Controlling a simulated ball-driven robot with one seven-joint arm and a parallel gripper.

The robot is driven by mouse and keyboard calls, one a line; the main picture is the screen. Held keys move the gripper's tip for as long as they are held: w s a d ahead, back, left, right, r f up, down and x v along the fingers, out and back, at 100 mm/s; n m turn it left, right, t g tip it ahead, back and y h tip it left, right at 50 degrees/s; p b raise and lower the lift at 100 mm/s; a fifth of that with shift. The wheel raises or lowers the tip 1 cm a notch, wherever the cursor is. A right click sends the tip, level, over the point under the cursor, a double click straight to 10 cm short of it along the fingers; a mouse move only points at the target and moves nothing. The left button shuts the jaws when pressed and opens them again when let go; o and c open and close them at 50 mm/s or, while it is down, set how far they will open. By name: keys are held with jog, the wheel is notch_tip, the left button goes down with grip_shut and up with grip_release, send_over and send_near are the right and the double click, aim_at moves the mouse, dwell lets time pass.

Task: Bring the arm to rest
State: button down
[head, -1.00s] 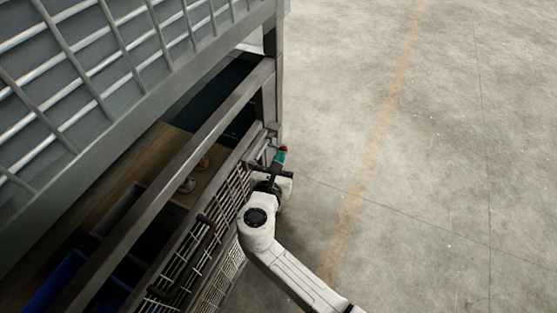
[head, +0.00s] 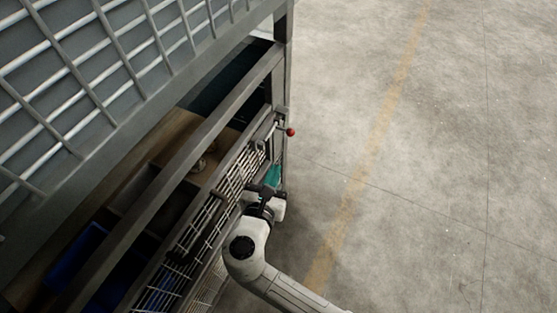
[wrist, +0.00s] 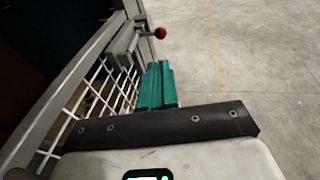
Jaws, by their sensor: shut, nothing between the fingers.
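My gripper (head: 273,173) is beside the outer side of the caged cabinet's wire door, at the end of my white arm. Its teal fingers also show in the wrist view (wrist: 156,86), pressed together with nothing between them. A latch with a red ball knob (head: 290,132) is on the corner post, just beyond the fingertips. The knob also shows in the wrist view (wrist: 160,33), apart from the fingers.
The grey metal cage (head: 150,60) fills the left. The wire door (head: 215,205) has a black handle (head: 202,222). Inside are a wooden shelf and blue bins (head: 75,265). Open concrete floor (head: 430,150) with a yellow line lies to the right.

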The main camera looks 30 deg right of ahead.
jog(key=shift+s+a+r, duration=0.1)
jog(key=shift+s+a, duration=0.25)
jog(key=shift+s, duration=0.1)
dwell(0.3)
jog(key=s+d+f+m+g+y+p, duration=0.25)
jog(key=s+d+m+g+p, duration=0.4)
jog(key=s+d+m, duration=0.8)
jog(key=s+a+r+m+g+y+p, duration=0.1)
jog(key=s+m+g+y, duration=0.1)
jog(key=s+m+y, duration=0.2)
jog(key=s+a+r+m+g+y, duration=0.1)
jog(key=s+m+y, duration=0.3)
jog(key=m, duration=0.5)
jog(key=shift+s+a+r+g+p, duration=0.4)
jog(key=shift+s+r+g, duration=0.15)
jog(key=shift+s+r, duration=0.25)
